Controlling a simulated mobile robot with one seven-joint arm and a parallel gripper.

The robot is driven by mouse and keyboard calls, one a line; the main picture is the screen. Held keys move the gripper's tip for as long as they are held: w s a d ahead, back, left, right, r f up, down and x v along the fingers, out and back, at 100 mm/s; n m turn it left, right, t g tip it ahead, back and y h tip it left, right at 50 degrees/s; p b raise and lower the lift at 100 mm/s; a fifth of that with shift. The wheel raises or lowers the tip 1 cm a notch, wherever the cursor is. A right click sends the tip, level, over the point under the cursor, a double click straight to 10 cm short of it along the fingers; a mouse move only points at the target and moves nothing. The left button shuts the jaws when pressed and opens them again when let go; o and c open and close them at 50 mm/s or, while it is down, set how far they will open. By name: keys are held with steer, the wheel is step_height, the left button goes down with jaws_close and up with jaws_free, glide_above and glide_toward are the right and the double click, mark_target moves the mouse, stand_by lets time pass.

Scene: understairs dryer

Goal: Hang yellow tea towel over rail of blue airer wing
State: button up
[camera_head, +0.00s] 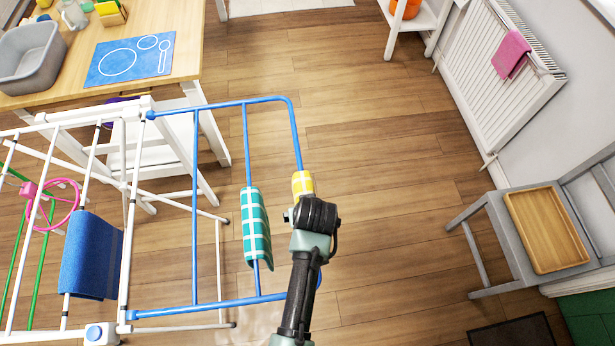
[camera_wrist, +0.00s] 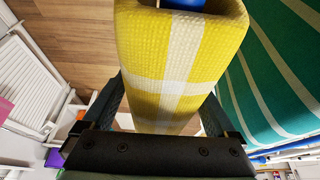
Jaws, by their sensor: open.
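The yellow tea towel (camera_head: 302,183), with white stripes, hangs over the outer rail of the blue airer wing (camera_head: 295,130). In the wrist view the towel (camera_wrist: 140,60) fills the upper middle, folded around the rail, whose blue end (camera_wrist: 183,4) shows in its fold. My gripper (camera_head: 304,198) is at the towel in the head view. In the wrist view my gripper (camera_wrist: 163,108) is open, with one finger on each side of the towel's lower part. I cannot tell whether the fingers touch the cloth.
A green striped towel (camera_head: 257,228) hangs on the neighbouring blue rail, close to my gripper; a blue towel (camera_head: 92,256) hangs further left on the airer. A grey chair with a wooden tray (camera_head: 546,230) stands right. The floor (camera_head: 390,190) between is clear.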

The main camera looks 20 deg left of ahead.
steer(key=v, duration=1.3)
steer(key=w+d+r+m+t, duration=0.2)
steer(key=w+r+t, duration=0.5)
steer(key=r, duration=0.7)
steer(key=w+d+r+m+t, duration=0.1)
steer(key=w+r+t, duration=0.3)
steer(key=w+r, duration=0.75)
steer(key=s+d+r+m+t, duration=0.1)
steer(key=s+d+r+t, duration=0.15)
steer(key=r, duration=0.85)
steer(key=s+d+r+m+t, duration=0.1)
steer(key=s+r+t, duration=0.25)
steer(key=r, duration=0.75)
steer(key=s+d+r+m+t+h, duration=0.1)
steer(key=s+d+r+t, duration=0.1)
steer(key=r, duration=0.5)
steer(key=s+d+r+t+h, duration=0.1)
steer(key=s+r+t, duration=0.3)
steer(key=s+r, duration=0.3)
steer(key=shift+d+r+m+t+h, duration=0.3)
steer(key=shift+d+r+m, duration=0.1)
steer(key=shift+r, duration=0.35)
